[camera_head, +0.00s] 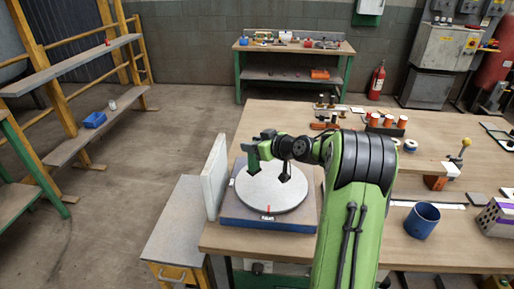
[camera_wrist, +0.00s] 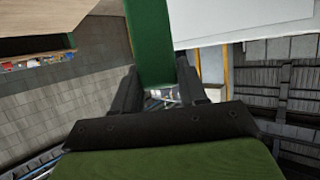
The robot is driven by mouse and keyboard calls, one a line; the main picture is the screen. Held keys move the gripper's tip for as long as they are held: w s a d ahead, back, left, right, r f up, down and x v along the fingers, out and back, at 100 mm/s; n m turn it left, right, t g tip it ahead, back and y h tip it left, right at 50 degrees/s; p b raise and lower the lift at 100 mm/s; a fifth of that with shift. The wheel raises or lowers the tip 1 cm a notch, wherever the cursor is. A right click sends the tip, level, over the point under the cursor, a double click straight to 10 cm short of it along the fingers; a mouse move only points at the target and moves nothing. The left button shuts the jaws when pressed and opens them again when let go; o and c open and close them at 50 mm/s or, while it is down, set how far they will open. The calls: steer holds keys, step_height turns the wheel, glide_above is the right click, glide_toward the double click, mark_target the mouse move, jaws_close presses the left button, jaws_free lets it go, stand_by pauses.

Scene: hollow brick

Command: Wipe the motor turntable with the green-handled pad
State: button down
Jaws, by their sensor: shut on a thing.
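The motor turntable is a round light grey disc (camera_head: 270,192) with a red mark at its front edge, on a blue base (camera_head: 245,217) on the workbench. My gripper (camera_wrist: 158,80) is shut on the green handle (camera_wrist: 148,42) of the pad, which rises between its two black fingers in the wrist view. In the head view my wrist reaches over the back of the disc and partly covers it. The pad's wiping face cannot be made out, nor whether it touches the disc.
An upright white panel (camera_head: 214,175) stands close to the left of the turntable. A blue cup (camera_head: 422,220), a patterned box (camera_head: 497,219) and a rack of orange-topped cans (camera_head: 386,124) are on the bench to the right. The floor at left is mostly clear.

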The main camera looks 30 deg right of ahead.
steer(key=shift+d+r+p, duration=0.1)
steer(key=shift+r+p, duration=0.55)
steer(key=shift+r, duration=0.8)
